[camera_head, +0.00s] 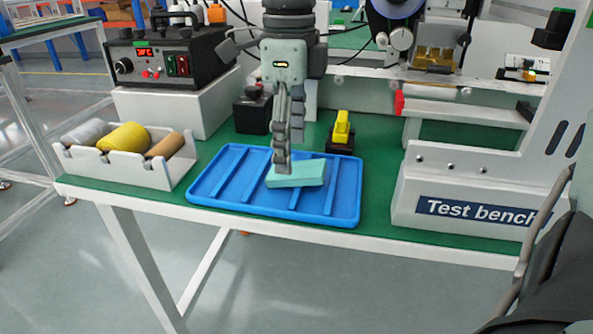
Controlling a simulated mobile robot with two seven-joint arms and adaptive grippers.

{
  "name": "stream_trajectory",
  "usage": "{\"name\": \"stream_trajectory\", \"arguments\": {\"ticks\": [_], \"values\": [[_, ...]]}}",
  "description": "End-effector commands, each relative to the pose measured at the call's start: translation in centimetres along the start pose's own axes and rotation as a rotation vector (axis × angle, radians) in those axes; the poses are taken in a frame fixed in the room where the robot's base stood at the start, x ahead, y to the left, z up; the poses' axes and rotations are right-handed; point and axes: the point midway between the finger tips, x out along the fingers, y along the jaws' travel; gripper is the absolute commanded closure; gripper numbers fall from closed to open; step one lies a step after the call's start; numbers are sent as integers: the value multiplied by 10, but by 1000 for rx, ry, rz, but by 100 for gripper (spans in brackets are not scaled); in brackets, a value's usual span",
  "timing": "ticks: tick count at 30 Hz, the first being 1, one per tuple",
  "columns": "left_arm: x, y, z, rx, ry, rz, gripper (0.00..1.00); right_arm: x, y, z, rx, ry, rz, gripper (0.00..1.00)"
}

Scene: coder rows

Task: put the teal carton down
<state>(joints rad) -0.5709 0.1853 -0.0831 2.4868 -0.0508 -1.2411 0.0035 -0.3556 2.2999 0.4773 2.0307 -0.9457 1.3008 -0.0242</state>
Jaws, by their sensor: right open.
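The teal carton (300,175) is a flat, pale teal block in the right half of the ribbed blue tray (222,178). It appears to rest on the tray, though its underside is hidden. My right gripper (281,166) comes down from above at the carton's left end. Its fingers are seen nearly edge-on and overlap in the picture. It is open, with its fingertips beside the carton's top; I cannot tell whether they touch it. My left gripper is not in view.
A white bin (118,170) with several rolls stands left of the tray. A yellow-and-black object (341,130) and a small black box (252,110) are behind it. The white "Test bench" machine (455,190) stands right. The tray's left part is empty.

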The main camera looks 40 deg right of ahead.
Motion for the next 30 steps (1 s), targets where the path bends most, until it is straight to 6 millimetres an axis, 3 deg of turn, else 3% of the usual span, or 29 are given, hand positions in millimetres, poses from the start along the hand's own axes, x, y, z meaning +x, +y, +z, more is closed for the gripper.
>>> {"name": "stream_trajectory", "arguments": {"ticks": [7,16,25,30], "values": [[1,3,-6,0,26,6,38,35,3,-1,-1,1,2,33],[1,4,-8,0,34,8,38,39,2,0,0,-1,1,33],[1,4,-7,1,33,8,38,39,2,0,0,0,0,70],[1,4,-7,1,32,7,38,39,2,0,0,0,0,72]]}}
